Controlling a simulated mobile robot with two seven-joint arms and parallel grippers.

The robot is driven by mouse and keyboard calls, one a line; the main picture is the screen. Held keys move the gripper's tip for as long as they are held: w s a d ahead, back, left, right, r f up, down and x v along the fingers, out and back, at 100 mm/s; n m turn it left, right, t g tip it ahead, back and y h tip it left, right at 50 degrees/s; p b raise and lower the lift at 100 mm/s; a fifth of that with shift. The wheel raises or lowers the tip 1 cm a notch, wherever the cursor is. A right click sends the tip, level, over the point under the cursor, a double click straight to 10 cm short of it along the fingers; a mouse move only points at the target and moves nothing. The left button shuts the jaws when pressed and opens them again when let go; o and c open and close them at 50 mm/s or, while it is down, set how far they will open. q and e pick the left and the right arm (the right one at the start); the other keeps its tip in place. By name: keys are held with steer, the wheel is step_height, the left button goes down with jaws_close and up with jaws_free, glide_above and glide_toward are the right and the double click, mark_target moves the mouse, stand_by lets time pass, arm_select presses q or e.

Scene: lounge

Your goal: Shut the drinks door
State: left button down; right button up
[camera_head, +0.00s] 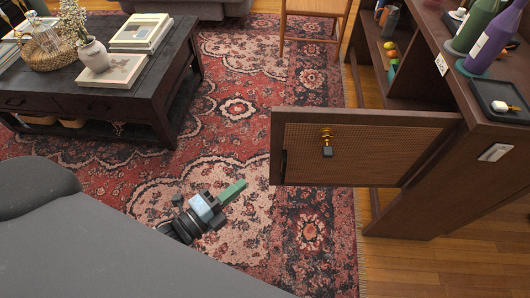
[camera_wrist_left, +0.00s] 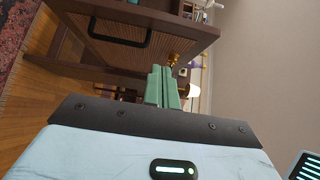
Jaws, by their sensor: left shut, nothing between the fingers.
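The drinks door (camera_head: 362,150) is a dark wooden panel with a woven inset, standing open and swung out to the left from the drinks cabinet (camera_head: 410,195). A brass lock with a hanging dark tag (camera_head: 327,145) is on its face, and a dark handle is near its left edge. My left gripper (camera_head: 232,192) has green fingers that are shut and empty. It is left of and below the door's free edge, apart from it in the head view. In the left wrist view the fingers (camera_wrist_left: 161,88) show in front of the door (camera_wrist_left: 120,35) and its black handle (camera_wrist_left: 120,38). My right gripper is not in view.
Bottles (camera_head: 490,38) and a small black tray (camera_head: 500,98) stand on the cabinet top. Its shelves hold small items. A dark coffee table (camera_head: 110,85) with books and a vase is at the upper left. A wooden chair (camera_head: 312,8) is at the back. The red rug between is clear.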

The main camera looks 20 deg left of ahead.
arm_select(q)
glide_toward(275, 144)
steer(key=w+d, duration=0.1)
steer(key=d, duration=0.3)
steer(key=shift+w+a+f, duration=0.1)
steer(key=shift+w+a, duration=0.1)
steer(key=shift+w, duration=0.55)
steer(key=shift+w+a+r, duration=0.1)
steer(key=shift+w+a, duration=0.1)
steer(key=shift+w, duration=0.5)
steer(key=shift+w+a+f, duration=0.1)
steer(key=shift+w+a, duration=0.1)
steer(key=shift+w, duration=0.55)
steer(key=shift+a, duration=0.15)
